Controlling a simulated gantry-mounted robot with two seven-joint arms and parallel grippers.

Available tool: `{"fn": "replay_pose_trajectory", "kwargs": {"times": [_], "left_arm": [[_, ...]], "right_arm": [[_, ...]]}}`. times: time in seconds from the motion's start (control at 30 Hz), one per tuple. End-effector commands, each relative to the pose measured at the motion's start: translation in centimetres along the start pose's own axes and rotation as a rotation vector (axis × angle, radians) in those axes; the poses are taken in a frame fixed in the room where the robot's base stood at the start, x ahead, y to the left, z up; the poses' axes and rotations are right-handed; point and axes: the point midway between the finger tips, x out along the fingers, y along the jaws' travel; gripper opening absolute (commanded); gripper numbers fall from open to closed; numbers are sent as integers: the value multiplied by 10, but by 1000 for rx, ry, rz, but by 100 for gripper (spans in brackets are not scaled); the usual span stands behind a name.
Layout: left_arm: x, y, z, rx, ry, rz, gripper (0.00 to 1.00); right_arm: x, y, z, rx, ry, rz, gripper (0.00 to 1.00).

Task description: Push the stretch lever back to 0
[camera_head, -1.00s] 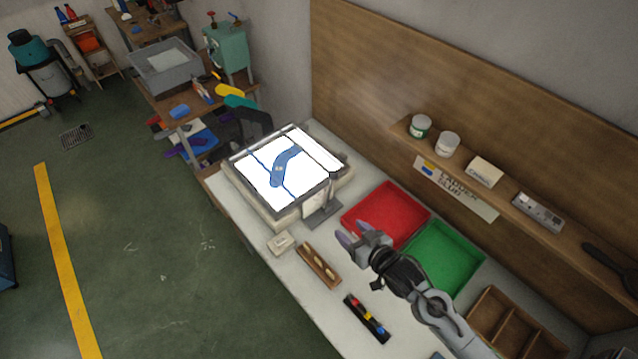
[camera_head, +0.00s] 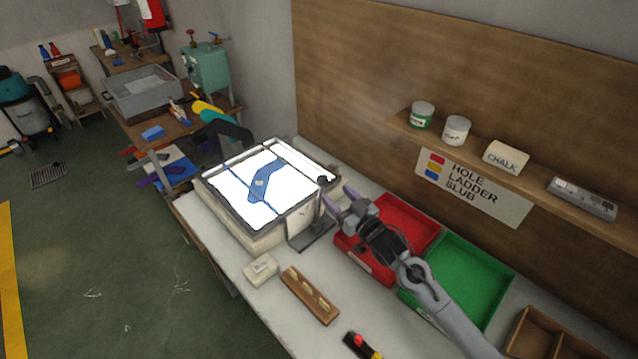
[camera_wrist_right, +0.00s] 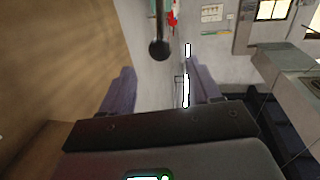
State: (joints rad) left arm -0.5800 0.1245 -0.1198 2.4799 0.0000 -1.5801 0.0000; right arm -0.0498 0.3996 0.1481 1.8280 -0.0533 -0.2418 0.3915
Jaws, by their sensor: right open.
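The stretch lever has a round black knob (camera_head: 322,181) on a thin rod at the near right side of the light box (camera_head: 226,227). A pale plate (camera_head: 302,222) stands upright on a dark foot below it. A blue sock (camera_head: 266,180) lies on the lit top. My right gripper (camera_head: 340,198) is open and empty, just right of the knob and apart from it in the head view. In the right wrist view the black knob (camera_wrist_right: 160,49) is ahead of the two purple-grey fingers (camera_wrist_right: 163,85), between their lines. Any scale marks are too small to read. My left gripper is out of view.
A red tray (camera_head: 408,216) and a green tray (camera_head: 470,262) stand under and beside my right arm. A pale block (camera_head: 261,269) and a wooden holder (camera_head: 310,295) lie at the table's front. A shelf (camera_head: 470,160) runs along the back board.

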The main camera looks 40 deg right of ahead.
Motion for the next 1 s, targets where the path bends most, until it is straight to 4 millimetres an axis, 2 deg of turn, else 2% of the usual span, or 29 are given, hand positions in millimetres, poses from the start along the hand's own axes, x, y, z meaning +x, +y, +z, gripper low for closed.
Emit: {"fn": "replay_pose_trajectory", "kwargs": {"times": [0.4,0.6,0.8,1.0], "left_arm": [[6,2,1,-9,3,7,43],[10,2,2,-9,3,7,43],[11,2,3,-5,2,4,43],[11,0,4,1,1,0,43]], "right_arm": [[62,0,0,0,0,0,62],[85,0,0,0,-1,0,62],[97,-1,0,0,-1,-1,62],[99,-1,0,0,-2,-1,62]]}}
